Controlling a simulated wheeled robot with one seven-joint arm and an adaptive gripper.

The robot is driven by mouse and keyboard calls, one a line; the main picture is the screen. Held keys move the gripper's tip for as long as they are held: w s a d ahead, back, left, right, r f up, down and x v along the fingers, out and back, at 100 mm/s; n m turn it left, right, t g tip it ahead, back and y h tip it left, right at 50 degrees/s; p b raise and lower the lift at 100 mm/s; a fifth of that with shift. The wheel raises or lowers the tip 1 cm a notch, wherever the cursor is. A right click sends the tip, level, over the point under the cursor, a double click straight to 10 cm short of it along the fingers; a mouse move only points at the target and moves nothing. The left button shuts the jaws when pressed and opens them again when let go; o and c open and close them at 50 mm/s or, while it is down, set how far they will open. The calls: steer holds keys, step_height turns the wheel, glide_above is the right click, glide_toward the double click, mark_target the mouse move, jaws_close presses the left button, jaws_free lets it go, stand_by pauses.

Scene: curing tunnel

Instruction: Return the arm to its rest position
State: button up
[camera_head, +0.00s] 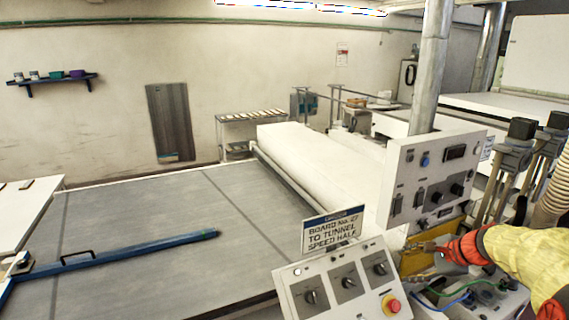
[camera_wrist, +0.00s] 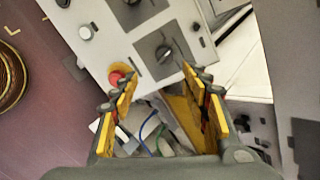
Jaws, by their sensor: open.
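My arm, in a yellow sleeve with red-orange parts, reaches in from the right edge in the head view. My gripper (camera_head: 432,250) is beside the tilted control panel (camera_head: 335,288), to its right and below the upright switch panel (camera_head: 436,178). In the wrist view my gripper (camera_wrist: 158,90) has its yellow-padded fingers spread wide, with nothing held between them. The control panel (camera_wrist: 105,32) also shows there, with black knobs and a red button (camera_wrist: 120,78) near the left finger. Green and blue cables (camera_wrist: 150,130) show beyond the gap between the fingers.
A wide grey conveyor table (camera_head: 150,230) with a blue bar (camera_head: 130,253) fills the left. A sign (camera_head: 333,230) stands above the control panel. A metal post (camera_head: 431,70) rises behind the switch panel. Grey machinery (camera_head: 515,160) and a ribbed hose (camera_head: 555,185) crowd the right.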

steer(key=s+a+f+n+g, duration=0.1)
steer(key=s+f+n+g, duration=0.15)
steer(key=s+f, duration=0.2)
steer(key=s+a+r+n+h+b, duration=0.1)
steer(key=s+a+r+n, duration=0.2)
steer(key=s+a+n, duration=0.5)
steer(key=s+a+r+n+h+b, duration=0.1)
steer(key=s+a+r+n, duration=0.3)
steer(key=s, duration=1.4)
steer(key=a+n+h, duration=0.1)
steer(key=a+n, duration=0.3)
steer(key=a, duration=0.4)
steer(key=shift+s+a+t+h, duration=0.15)
steer(key=shift+a+t+h, duration=0.15)
steer(key=shift+t, duration=0.05)
steer(key=shift+a+r+n, duration=0.15)
steer(key=shift+a+n, duration=0.2)
steer(key=shift+c, duration=0.2)
